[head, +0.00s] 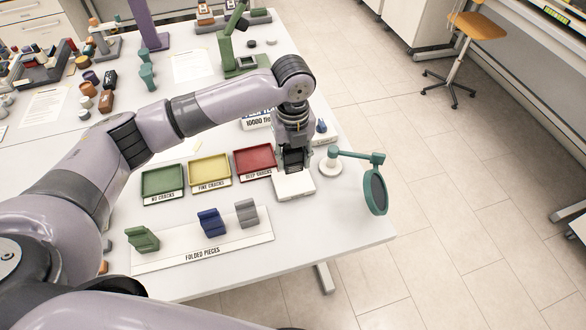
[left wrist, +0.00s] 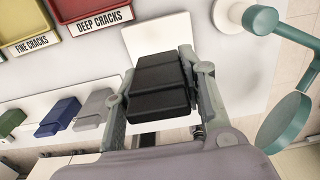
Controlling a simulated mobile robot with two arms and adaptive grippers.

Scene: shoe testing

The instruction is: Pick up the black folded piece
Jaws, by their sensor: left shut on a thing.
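The black folded piece (left wrist: 160,86) sits between the two fingers of my left gripper (left wrist: 158,92), which is shut on it. In the head view my left gripper (head: 294,152) points down above a small white block (head: 294,188), at the right of the red tray. The piece is mostly hidden there by the gripper, and I cannot tell whether it touches the block. My right gripper is not in view.
Green (head: 142,239), blue (head: 211,223) and grey (head: 246,213) folded pieces stand on the white "FOLDED PIECES" board (head: 205,252). Green (head: 162,180), yellow (head: 209,169) and red (head: 255,160) trays lie behind it. A teal magnifier (head: 375,192) stands close right, by the table's edge.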

